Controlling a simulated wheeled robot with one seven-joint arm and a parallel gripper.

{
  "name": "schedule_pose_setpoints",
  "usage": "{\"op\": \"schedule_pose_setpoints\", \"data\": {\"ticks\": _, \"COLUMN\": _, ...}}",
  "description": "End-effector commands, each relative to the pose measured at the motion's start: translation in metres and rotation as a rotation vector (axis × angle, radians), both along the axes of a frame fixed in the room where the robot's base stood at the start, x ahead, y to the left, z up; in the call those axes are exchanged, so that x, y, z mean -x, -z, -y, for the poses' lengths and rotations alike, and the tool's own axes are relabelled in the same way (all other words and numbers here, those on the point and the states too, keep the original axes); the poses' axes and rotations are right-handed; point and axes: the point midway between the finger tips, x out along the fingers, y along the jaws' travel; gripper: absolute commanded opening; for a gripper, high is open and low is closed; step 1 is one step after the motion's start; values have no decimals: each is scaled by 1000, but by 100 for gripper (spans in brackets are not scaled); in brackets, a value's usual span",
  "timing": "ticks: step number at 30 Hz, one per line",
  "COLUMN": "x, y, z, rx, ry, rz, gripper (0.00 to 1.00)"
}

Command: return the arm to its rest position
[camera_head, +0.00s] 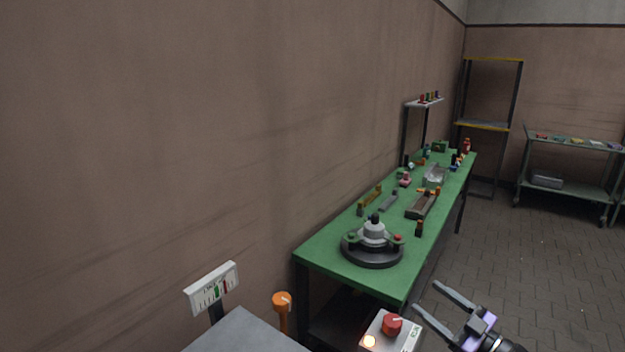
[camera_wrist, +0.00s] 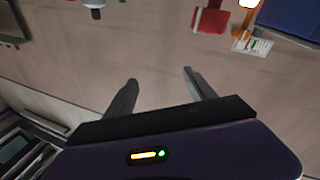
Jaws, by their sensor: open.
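My gripper (camera_head: 432,304) is at the bottom right of the head view, its two grey fingers spread apart with nothing between them. It is in the air to the right of a control box with a red knob (camera_head: 391,325). In the wrist view my gripper's fingers (camera_wrist: 160,88) are also apart and empty, with a blurred, tilted wall behind them. Most of my arm is outside the head view.
A long green workbench (camera_head: 322,257) along the wall carries a round dark fixture (camera_head: 372,247) and several small parts. A white gauge (camera_head: 212,288) and an orange knob (camera_head: 282,301) stand at the lower left. A shelf rack (camera_head: 487,124) and a cart (camera_head: 566,146) stand far back. Floor at right is clear.

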Motion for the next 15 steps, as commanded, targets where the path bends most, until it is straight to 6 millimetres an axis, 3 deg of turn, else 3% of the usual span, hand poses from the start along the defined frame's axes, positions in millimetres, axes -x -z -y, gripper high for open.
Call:
{"op": "schedule_pose_setpoints", "data": {"ticks": 4, "x": 9, "y": -23, "z": -12, "rx": -36, "ry": 120, "rz": 137, "gripper": 64}}
{"op": "schedule_pose_setpoints", "data": {"ticks": 8, "x": 27, "y": -34, "z": -23, "rx": -85, "ry": 228, "rz": 213, "gripper": 64}}
{"op": "schedule_pose_setpoints", "data": {"ticks": 15, "x": 92, "y": -32, "z": -45, "rx": -195, "ry": 437, "rz": 247, "gripper": 64}}
